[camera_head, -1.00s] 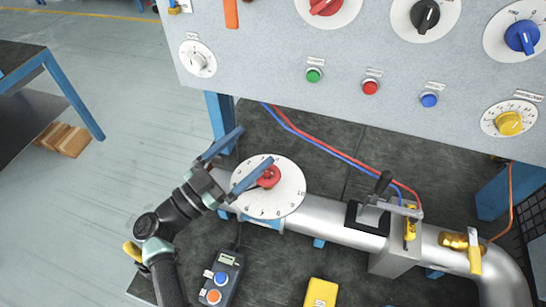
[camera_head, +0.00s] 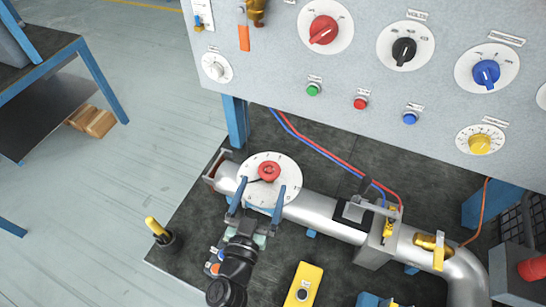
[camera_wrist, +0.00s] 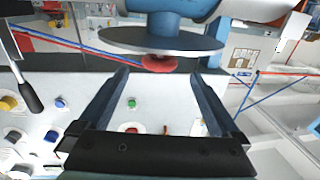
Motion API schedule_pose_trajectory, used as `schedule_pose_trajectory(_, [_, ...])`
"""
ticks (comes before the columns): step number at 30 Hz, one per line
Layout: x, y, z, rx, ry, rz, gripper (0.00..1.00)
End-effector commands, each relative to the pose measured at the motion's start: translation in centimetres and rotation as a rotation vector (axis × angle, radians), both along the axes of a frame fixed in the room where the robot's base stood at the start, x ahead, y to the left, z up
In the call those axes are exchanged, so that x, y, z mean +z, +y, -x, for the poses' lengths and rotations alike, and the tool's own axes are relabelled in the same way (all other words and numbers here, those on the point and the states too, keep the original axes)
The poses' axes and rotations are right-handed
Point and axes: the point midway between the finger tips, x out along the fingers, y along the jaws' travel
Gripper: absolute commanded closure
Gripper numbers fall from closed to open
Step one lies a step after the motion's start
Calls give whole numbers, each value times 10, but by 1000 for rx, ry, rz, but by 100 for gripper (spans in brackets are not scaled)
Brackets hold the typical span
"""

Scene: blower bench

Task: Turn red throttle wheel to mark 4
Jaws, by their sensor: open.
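The red throttle wheel (camera_head: 268,172) sits at the centre of a white numbered dial (camera_head: 285,165) on the silver pipe. A dark pointer shows at the wheel's left side, but I cannot read which mark it meets. My gripper (camera_head: 257,194) is open, its two blue fingers over the dial's near edge, one on each side below the wheel. In the wrist view, the red wheel (camera_wrist: 158,63) shows beyond and between the fingers, under the dial's edge (camera_wrist: 150,40). Nothing is between the fingertips.
The silver pipe (camera_head: 320,218) runs right to a clamp with a dark lever and a brass valve (camera_head: 432,242). Red and blue hoses (camera_head: 335,152) pass behind. A yellow box (camera_head: 303,286) lies on the bench in front. The grey control panel (camera_head: 290,60) stands behind.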

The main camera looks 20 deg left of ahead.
Motion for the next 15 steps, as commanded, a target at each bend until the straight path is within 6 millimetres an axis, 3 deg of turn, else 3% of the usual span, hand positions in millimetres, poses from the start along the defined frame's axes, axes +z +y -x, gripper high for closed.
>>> schedule_pose_trajectory(9, [-1, 7, -63, -2, -3, -1, 1])
schedule_pose_trajectory(15, [-1, 9, -86, -2, -1, 0, 1])
